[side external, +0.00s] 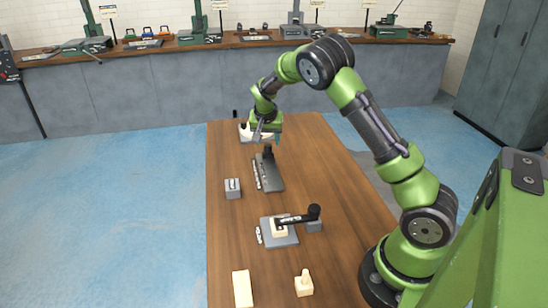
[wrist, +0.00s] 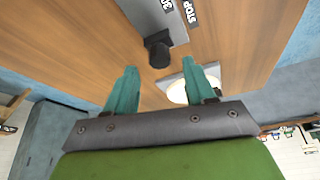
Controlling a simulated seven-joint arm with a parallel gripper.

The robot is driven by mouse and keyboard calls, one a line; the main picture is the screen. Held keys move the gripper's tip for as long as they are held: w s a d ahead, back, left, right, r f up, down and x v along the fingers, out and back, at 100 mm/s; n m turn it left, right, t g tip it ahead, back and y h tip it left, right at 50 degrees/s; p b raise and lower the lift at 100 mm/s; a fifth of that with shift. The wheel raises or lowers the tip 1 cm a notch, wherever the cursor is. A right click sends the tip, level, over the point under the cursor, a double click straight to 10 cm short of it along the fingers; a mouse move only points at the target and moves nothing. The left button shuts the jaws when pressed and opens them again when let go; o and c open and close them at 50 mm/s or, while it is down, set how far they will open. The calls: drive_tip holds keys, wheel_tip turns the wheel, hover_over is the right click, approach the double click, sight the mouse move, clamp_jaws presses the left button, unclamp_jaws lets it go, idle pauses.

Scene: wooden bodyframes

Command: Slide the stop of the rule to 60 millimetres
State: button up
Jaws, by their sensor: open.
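My gripper (side external: 266,137) is above the table near the rule's far end. Its teal fingers (wrist: 163,70) are apart with nothing between them, and the stop lies beyond their tips. The scale marks are unreadable.
A plate with a white oval piece (wrist: 177,93) lies behind the rule. A small grey block (side external: 232,188) stands left of the rule. Nearer are a clamp with a black-knobbed lever (side external: 314,212) and two pale wooden pieces (side external: 242,289) (side external: 304,284). The table's right side is mostly bare.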

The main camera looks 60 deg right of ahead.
sight(268, 151)
drive_tip(key=shift+x, duration=1.4)
drive_tip(key=shift+c, duration=0.3)
clamp_jaws()
drive_tip(key=shift+s+a, duration=0.1)
